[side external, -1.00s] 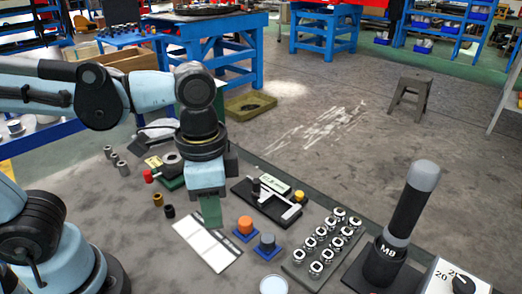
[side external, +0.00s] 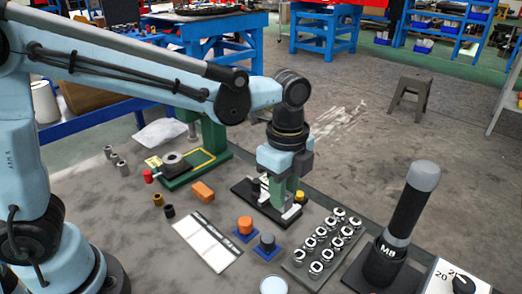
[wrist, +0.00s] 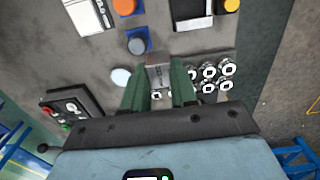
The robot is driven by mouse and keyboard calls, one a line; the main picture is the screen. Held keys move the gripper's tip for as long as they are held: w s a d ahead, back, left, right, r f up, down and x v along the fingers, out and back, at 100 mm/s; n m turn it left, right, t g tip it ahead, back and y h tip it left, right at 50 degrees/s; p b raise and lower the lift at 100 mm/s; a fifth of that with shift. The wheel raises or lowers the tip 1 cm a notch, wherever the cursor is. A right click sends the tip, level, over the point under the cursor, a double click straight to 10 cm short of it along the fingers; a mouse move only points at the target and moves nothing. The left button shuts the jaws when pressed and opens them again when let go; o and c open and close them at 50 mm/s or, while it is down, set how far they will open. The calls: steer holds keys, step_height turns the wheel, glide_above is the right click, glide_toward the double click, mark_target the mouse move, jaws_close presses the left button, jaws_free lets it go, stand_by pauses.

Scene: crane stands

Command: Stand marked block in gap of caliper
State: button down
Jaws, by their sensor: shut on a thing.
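The marked block (wrist: 157,72) is a grey metal piece with faint dark marks on its face, seen in the wrist view. My gripper (wrist: 158,92) has its two green fingers shut on it. In the side view my gripper (side external: 285,203) points down over the caliper (side external: 244,189), a black base with silver jaws. The fingers hide much of the caliper and its gap. The block is mostly hidden there, so I cannot tell whether it touches the caliper. A yellow-orange knob (side external: 299,197) shows just right of the fingers.
A tray of several chrome nuts (side external: 322,243) is close to the right. Orange (side external: 244,226) and grey (side external: 267,243) knobs on blue bases stand in front. A tall black M8 post (side external: 408,212) rises further right. An orange block (side external: 203,191) and white panel (side external: 207,240) lie left.

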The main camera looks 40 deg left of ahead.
steer(key=w+a+f, duration=0.4)
steer(key=w+a, duration=0.1)
steer(key=shift+w+a+f, duration=0.2)
steer(key=shift+a+f, duration=0.1)
steer(key=shift+f, duration=2.1)
steer(key=shift+f, duration=0.1)
steer(key=c, duration=0.9)
jaws_free()
step_height(320, 180, up, 12)
steer(key=s+a+n+t, duration=0.2)
steer(key=s+a+n, duration=0.1)
steer(key=n, duration=0.3)
steer(key=s+a+n+t, duration=0.2)
steer(key=s+a+n, duration=0.1)
steer(key=s+n, duration=0.2)
steer(key=s+a+n+t, duration=0.3)
steer(key=s+a+n, duration=0.1)
steer(key=n, duration=0.3)
steer(key=shift+s+f, duration=0.25)
steer(key=shift+f, duration=0.15)
